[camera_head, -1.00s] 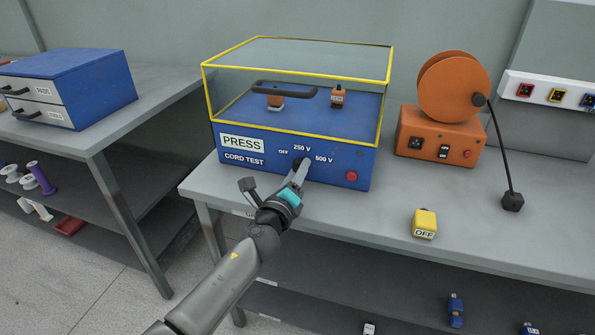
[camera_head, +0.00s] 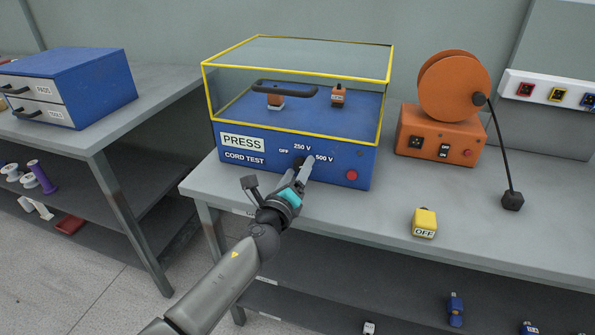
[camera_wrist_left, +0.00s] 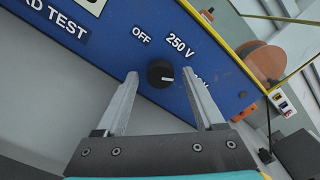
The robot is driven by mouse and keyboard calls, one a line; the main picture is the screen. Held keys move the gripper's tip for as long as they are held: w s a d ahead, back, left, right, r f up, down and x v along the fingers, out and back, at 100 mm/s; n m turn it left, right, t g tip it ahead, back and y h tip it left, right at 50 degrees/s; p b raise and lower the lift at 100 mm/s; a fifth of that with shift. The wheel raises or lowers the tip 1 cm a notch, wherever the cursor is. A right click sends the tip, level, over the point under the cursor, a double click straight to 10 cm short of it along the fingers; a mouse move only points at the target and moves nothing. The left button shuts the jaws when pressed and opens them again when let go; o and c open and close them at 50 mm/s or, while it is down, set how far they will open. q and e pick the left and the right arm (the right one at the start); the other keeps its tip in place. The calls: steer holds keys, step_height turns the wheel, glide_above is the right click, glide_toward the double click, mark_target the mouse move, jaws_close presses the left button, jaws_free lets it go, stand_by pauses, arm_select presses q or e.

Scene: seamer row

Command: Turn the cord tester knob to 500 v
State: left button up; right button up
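The cord tester (camera_head: 275,170) is a blue box with a yellow-edged clear cover, on the bench. Its black knob (camera_wrist_left: 160,73) sits on the front panel among the labels OFF, 250 V and 500 V. In the left wrist view the knob's white mark is at its lower right, towards the 500 V label, which a finger partly hides. My left gripper (camera_head: 300,168) is in front of the panel. In the wrist view its fingers (camera_wrist_left: 159,75) are open on either side of the knob, with a gap at each side. My right gripper is not in view.
A red button (camera_head: 351,175) is on the panel, right of the knob. An orange reel unit (camera_head: 438,140) with a hanging cord stands at the right. A yellow OFF block (camera_head: 425,223) lies near the bench front. A blue drawer box (camera_head: 85,78) is on the left bench.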

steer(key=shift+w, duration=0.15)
arm_select(q)
steer(key=shift+s, duration=0.1)
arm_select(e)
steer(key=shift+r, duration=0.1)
arm_select(q)
steer(key=shift+s+a, duration=0.1)
steer(key=shift+s, duration=0.1)
steer(key=p+v, duration=0.2)
steer(key=v, duration=0.3)
steer(key=shift+s+a, duration=0.15)
steer(key=shift+s, duration=0.2)
steer(key=p+v, duration=0.1)
steer(key=v, duration=0.8)
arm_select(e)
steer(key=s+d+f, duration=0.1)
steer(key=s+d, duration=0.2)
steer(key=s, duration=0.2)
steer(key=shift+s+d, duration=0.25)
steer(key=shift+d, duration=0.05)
arm_select(q)
steer(key=shift+r, duration=0.1)
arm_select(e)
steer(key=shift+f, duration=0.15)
